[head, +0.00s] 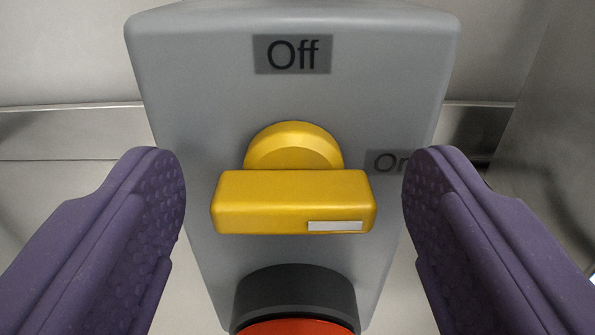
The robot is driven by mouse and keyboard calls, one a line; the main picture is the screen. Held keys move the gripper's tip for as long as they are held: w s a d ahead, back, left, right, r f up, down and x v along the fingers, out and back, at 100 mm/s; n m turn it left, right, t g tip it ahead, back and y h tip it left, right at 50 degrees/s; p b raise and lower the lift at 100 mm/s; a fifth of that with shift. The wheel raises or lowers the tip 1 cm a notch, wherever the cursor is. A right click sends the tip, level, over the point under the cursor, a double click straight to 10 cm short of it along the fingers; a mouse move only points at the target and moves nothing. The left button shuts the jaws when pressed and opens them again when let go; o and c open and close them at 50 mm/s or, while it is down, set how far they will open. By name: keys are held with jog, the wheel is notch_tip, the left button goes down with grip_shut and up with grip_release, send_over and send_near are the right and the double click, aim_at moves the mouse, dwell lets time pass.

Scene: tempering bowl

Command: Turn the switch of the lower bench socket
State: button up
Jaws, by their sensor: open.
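The grey socket box (200,90) fills the middle of the head view. Its yellow switch (275,200) has a round hub (290,143) and a horizontal handle bar, with a white mark (335,226) at the bar's right end. The label "Off" (293,54) is above the switch. The label "On" (385,161) is to the right, partly hidden by my right finger. My gripper (292,205) is open, with one purple finger on each side of the handle. A gap shows between each finger and the handle, so neither appears to touch it.
A dark round socket collar (295,288) with a red-orange face (295,327) sticks out of the box below the switch, cut off by the lower edge. A pale metal wall with a horizontal ledge (70,118) is behind. A darker panel (555,130) stands at the right.

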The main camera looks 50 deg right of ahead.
jog(key=c, duration=1.1)
jog(key=shift+o, duration=0.2)
jog(key=shift+n, duration=0.3)
jog(key=n, duration=0.4)
jog(key=shift+w+a+b, duration=0.1)
jog(key=shift+b, duration=0.25)
jog(key=n, duration=0.4)
jog(key=shift+f+n, duration=0.1)
jog(key=shift+n, duration=0.3)
jog(key=n, duration=0.4)
jog(key=shift+w+a+n+p, duration=0.1)
jog(key=shift+n+p, duration=0.2)
jog(key=shift+p, duration=0.05)
jog(key=n, duration=0.4)
jog(key=shift+f+n, duration=0.15)
jog(key=shift+n, duration=0.25)
jog(key=shift+n+p, duration=0.3)
